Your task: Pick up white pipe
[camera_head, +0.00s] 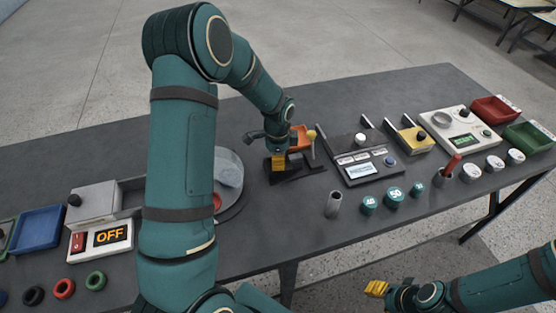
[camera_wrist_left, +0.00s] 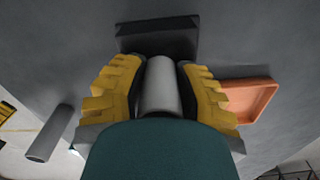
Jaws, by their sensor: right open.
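The white pipe (camera_wrist_left: 161,86) shows in the left wrist view as a pale cylinder between the yellow fingers of my left gripper (camera_wrist_left: 161,88). The dark finger pads press against it on both sides. In the head view my left gripper (camera_head: 279,162) is low over the black stand on the table, and the pipe is hidden there. A second, grey pipe (camera_head: 333,204) stands upright on the table to the right; it also shows in the left wrist view (camera_wrist_left: 48,133). My right gripper (camera_head: 377,288) is open and empty, in front of the table edge.
An orange tray (camera_wrist_left: 248,98) is close beside the left fingers. A black stand (camera_head: 296,172) lies under them. A grey device with a display (camera_head: 362,170) and teal weights (camera_head: 393,197) stand to the right. A glass dish (camera_head: 229,168) is to the left.

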